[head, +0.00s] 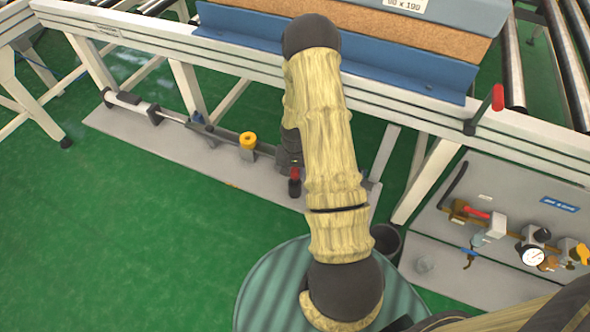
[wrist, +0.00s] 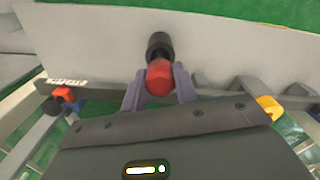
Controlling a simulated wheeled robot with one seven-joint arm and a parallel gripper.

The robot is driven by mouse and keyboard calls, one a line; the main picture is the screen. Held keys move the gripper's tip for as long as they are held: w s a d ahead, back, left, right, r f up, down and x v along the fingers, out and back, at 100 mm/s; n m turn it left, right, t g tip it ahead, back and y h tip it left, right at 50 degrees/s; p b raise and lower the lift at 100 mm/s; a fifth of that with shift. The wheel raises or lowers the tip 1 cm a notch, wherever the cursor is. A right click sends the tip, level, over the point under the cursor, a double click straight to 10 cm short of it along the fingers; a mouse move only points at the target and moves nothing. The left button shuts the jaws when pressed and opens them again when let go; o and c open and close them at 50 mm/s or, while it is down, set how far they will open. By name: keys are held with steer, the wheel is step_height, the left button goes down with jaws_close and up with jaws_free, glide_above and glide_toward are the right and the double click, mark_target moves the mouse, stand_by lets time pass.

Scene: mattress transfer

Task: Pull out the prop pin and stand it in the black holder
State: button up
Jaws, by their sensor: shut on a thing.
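The prop pin shows as a red knob (wrist: 158,77) between the fingers of my gripper (wrist: 159,90) in the wrist view. The fingers are shut on the knob's sides. A black cylindrical piece (wrist: 159,45) lies in line with the knob, against the grey plate. In the head view the red knob (head: 294,174) is just above this black piece (head: 294,188), beside my dark wrist. I cannot tell whether the black piece is the holder or part of the pin. My arm hides most of the gripper in the head view.
A long prop rod (head: 170,115) with a yellow knob (head: 247,140) runs above the grey plate (head: 200,160). The conveyor frame (head: 240,62) stands behind. A dark open cup (head: 386,243) is right of my arm. A valve panel (head: 520,215) is at the right.

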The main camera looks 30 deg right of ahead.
steer(key=shift+f+b, duration=0.65)
steer(key=shift+f, duration=0.55)
steer(key=o, duration=1.2)
steer(key=shift+c, duration=0.2)
step_height(320, 180, up, 17)
steer(key=p, duration=0.4)
steer(key=shift+r+p, duration=0.2)
steer(key=shift+p, duration=0.1)
